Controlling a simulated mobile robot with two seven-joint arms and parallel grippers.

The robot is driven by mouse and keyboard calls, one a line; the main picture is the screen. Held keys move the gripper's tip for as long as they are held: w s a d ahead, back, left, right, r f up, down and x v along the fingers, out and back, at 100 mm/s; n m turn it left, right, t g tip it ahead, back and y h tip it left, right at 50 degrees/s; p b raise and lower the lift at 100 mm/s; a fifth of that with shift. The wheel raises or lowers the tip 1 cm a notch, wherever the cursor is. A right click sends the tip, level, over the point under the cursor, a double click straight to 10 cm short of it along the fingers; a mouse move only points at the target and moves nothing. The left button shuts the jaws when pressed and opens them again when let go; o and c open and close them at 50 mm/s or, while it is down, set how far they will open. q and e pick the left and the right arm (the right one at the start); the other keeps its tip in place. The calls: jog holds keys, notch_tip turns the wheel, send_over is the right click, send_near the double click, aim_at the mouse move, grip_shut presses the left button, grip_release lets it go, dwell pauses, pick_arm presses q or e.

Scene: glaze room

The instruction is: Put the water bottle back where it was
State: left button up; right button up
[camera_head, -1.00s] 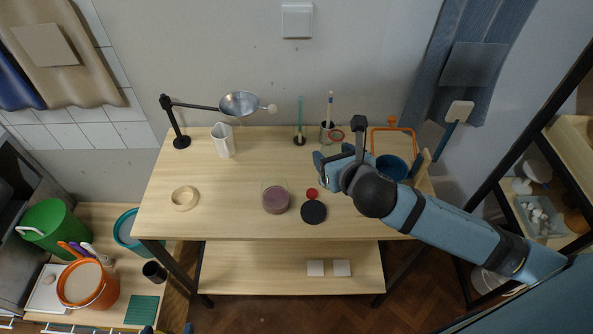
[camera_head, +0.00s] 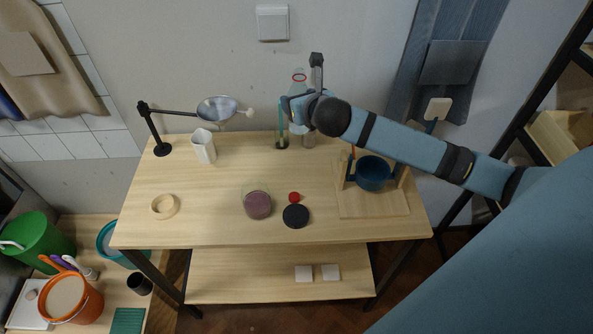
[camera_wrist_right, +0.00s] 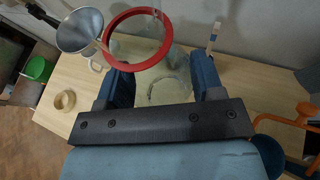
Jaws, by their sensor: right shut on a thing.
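My right gripper (camera_head: 291,106) is shut on a clear bottle (camera_head: 299,87) with a red ring at its top. It holds the bottle above the back of the table (camera_head: 225,222), near the wall. In the right wrist view the see-through bottle (camera_wrist_right: 160,82) stands between the two fingers (camera_wrist_right: 161,90), and its red ring (camera_wrist_right: 137,65) is large and close to the camera. The bottle's lower part is hard to make out in the head view, behind the gripper and fingers. My left gripper is not in view.
A jar with purple contents (camera_head: 257,205), a red cap (camera_head: 294,197) and a black disc (camera_head: 295,216) lie nearer the front. A blue pot (camera_head: 373,174) stands right.

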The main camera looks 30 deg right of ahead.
jog(key=shift+f, duration=9.75)
jog(key=shift+f, duration=0.15)
jog(key=o, duration=1)
jog(key=shift+o, duration=0.2)
jog(key=v, duration=1.2)
jog(key=shift+r+b, duration=0.25)
jog(key=shift+b, duration=0.05)
